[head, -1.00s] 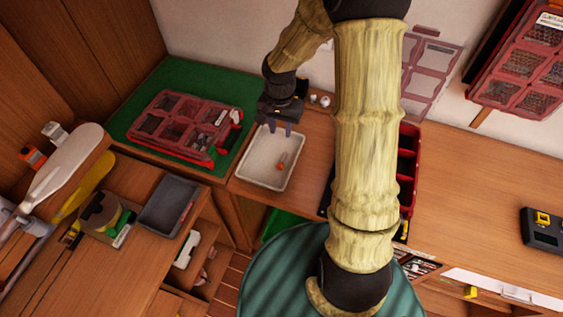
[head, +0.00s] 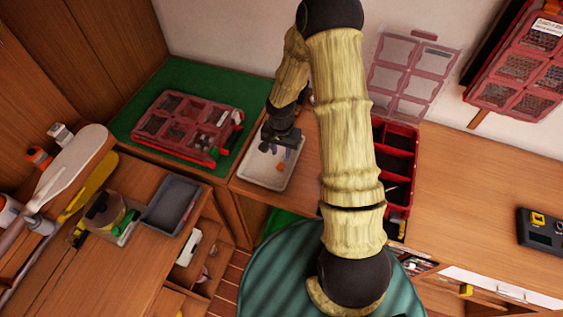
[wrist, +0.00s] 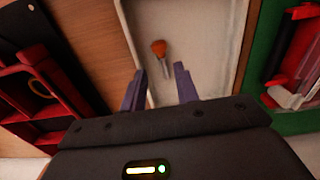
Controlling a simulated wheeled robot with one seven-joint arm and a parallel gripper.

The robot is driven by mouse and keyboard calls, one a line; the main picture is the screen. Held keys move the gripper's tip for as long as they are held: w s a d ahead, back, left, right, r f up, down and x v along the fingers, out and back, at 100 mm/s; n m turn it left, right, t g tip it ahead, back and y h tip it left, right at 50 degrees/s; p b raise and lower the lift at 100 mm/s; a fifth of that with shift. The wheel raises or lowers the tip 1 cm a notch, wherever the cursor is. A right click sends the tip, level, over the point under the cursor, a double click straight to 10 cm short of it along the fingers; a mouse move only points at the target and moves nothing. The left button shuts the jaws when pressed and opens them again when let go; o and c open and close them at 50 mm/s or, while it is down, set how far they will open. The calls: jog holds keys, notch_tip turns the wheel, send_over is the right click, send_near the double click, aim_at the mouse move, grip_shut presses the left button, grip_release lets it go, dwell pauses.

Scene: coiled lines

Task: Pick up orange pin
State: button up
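The orange pin (wrist: 160,52) lies in a white tray (wrist: 229,70), with its orange head away from my gripper and its thin shaft pointing toward it. In the head view the pin's orange head (head: 280,167) shows in the white tray (head: 254,180), just in front of the fingertips. My gripper (wrist: 157,88) is open, its two purple fingers apart with nothing between the tips. In the head view my gripper (head: 275,149) hangs over the tray's back part, and the wrist hides that part. I cannot tell its exact height over the pin.
A red compartment case (head: 185,126) sits on a green mat (head: 140,107) left of the tray. A red bin organizer (head: 399,140) stands to the right, partly behind my arm. A grey tray (head: 170,204) lies on the lower left bench.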

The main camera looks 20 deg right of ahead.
aim_at(282, 163)
jog(key=shift+f, duration=1)
jog(key=shift+w+d+f+p, duration=0.1)
jog(key=shift+f+p, duration=0.6)
jog(key=shift+f, duration=0.6)
jog(key=shift+w+f+p, duration=0.1)
jog(key=shift+f+p, duration=0.6)
jog(key=shift+f, duration=0.6)
jog(key=shift+s, duration=0.1)
grip_shut()
